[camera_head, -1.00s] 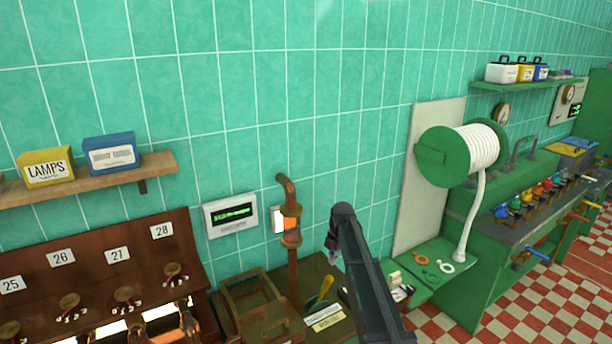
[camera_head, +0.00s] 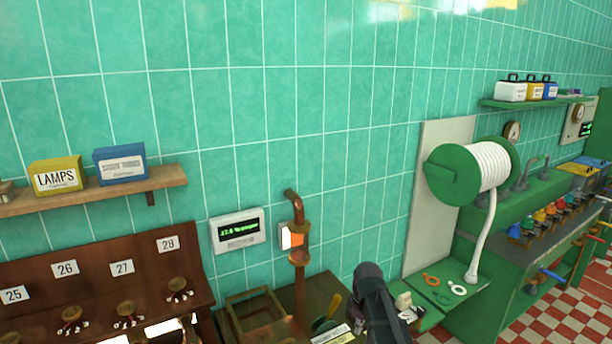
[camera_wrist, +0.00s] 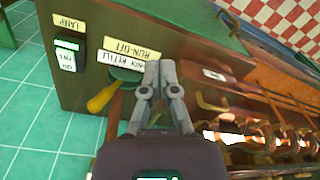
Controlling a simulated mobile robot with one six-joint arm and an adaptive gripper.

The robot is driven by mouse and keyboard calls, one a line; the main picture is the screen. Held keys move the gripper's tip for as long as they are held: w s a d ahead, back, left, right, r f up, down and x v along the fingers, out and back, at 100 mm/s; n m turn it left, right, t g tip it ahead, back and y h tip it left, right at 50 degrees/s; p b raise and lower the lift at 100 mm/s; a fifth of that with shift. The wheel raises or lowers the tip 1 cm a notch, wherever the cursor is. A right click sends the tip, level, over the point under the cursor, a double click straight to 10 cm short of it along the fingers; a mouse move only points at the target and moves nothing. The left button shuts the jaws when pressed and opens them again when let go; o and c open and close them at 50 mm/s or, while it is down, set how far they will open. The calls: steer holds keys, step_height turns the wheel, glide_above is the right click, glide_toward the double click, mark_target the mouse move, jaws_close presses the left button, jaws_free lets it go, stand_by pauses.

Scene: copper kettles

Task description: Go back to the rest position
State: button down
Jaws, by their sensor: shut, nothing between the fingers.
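My gripper (camera_wrist: 158,72) shows in the wrist view with its two grey fingers together and nothing between them. It is above or in front of a dark surface with white and cream labels, one reading "RUN-OFF" (camera_wrist: 132,47). A green round thing with a yellow handle (camera_wrist: 103,98) is just left of the fingers, partly hidden by them. In the head view my dark arm rises from the bottom edge, right of the copper pipe (camera_head: 299,257); my fingers cannot be made out there.
Copper kettle parts (camera_wrist: 265,135) lie close on the right in the wrist view. In the head view, a numbered wooden rack (camera_head: 95,285) stands at lower left, a wooden shelf (camera_head: 95,195) above it, and a green hose reel (camera_head: 455,172) at right. The upper tiled wall is clear.

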steer(key=s+d+f+m+b, duration=0.1)
steer(key=s+d+f+m, duration=0.1)
steer(key=s+m, duration=0.9)
steer(key=s, duration=0.2)
steer(key=shift+s+h+b, duration=0.3)
steer(key=shift+s+b, duration=0.1)
stand_by(0.5)
